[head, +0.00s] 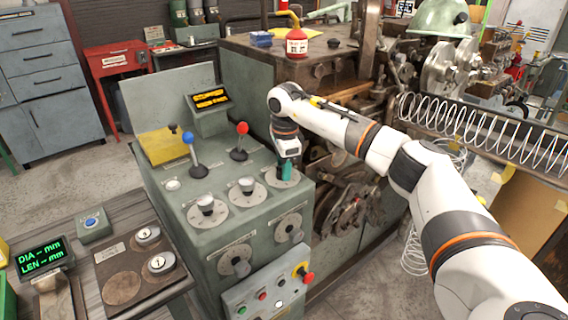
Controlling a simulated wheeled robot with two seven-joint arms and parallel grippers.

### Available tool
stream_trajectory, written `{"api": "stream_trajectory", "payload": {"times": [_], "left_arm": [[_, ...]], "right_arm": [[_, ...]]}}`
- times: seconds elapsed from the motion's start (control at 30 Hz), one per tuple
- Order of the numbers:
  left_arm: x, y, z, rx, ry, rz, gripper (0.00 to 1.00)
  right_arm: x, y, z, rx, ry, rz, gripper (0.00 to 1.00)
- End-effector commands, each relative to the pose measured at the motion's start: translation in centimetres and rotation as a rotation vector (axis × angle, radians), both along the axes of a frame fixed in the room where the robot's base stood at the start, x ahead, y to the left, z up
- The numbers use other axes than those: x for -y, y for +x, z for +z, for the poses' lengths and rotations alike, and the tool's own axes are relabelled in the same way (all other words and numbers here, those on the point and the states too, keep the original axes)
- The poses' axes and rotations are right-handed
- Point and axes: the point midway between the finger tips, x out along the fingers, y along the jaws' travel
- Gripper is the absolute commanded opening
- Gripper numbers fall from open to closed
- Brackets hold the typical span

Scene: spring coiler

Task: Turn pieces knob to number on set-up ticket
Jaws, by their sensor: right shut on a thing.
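A green-grey console (160,192) carries a row of three dial knobs on its sloping top. The left knob (206,204) and middle knob (246,185) sit on pale round dials. My right gripper (286,170) points down over the rightmost dial (281,182) and is shut on the knob there, which it mostly hides. The dial numbers and labels are too small to read, so I cannot tell which is the pieces knob. A yellow sheet (162,146) on the console may be the set-up ticket; its writing is not legible. My left gripper is not in view.
Blue (191,143) and red (241,136) ball levers stand behind the knobs, near an amber display (209,99). A coiled spring (480,128) lies at right.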

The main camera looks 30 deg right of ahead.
Motion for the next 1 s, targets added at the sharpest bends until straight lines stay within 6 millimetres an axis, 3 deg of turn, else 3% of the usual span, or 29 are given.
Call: {"api": "stream_trajectory", "payload": {"times": [0.7, 1.0], "left_arm": [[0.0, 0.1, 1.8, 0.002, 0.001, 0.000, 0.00], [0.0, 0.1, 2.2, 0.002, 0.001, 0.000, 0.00]], "right_arm": [[-0.2, -0.1, 0.1, 0.001, -0.001, -0.673, 0.11], [-0.3, -0.1, 0.1, 0.001, -0.001, -0.882, 0.11]]}}
